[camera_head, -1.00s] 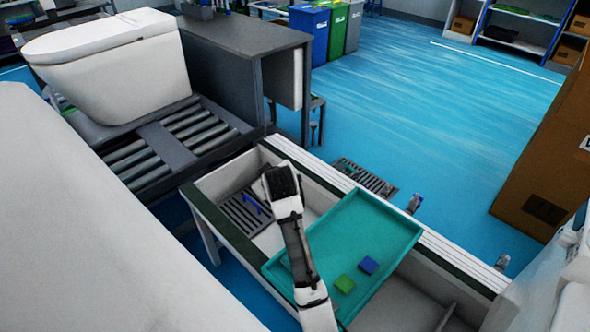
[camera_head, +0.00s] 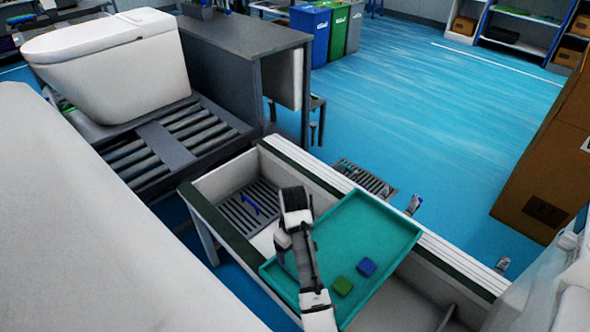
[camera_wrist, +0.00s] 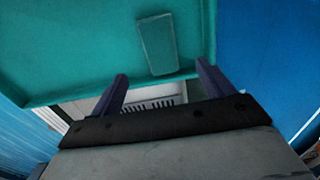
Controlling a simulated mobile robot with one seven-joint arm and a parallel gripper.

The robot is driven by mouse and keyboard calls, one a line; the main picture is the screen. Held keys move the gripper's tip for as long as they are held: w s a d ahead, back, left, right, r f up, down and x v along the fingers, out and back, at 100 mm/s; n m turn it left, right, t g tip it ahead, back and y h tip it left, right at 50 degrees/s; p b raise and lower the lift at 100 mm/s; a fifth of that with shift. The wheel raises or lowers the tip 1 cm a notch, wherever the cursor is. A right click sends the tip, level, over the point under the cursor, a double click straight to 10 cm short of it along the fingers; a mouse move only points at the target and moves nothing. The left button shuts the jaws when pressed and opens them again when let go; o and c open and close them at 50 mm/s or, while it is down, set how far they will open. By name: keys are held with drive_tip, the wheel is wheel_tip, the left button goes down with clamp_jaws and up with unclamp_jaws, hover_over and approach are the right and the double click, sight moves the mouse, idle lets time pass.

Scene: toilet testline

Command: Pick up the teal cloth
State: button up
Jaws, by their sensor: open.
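The teal cloth (camera_wrist: 157,45) lies flat on the teal tray (camera_wrist: 85,40) in the wrist view, a small rectangle nearly the tray's colour. My gripper (camera_wrist: 162,72) is open and empty, its two dark fingers apart and pointing toward the tray's near edge. The cloth appears just beyond the fingertips, lined up between them; I cannot tell the height gap. In the head view, my arm reaches across the left part of the tray (camera_head: 365,225). The teal cloth cannot be made out there and is probably behind my arm.
A green cloth (camera_head: 342,287) and a blue cloth (camera_head: 366,267) lie near the tray's front. The tray rests on a white-walled bench frame (camera_head: 225,175) with a slatted grey panel (camera_head: 243,212) and blue item (camera_head: 251,204). A toilet (camera_head: 110,65) stands on rollers at left.

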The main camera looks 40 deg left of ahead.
drive_tip(key=f+p, duration=0.2)
drive_tip(key=f, duration=0.6)
drive_tip(key=shift+d, duration=0.2)
drive_tip(key=c, duration=1.1)
drive_tip(key=shift+o, duration=0.2)
drive_tip(key=shift+r, duration=0.1)
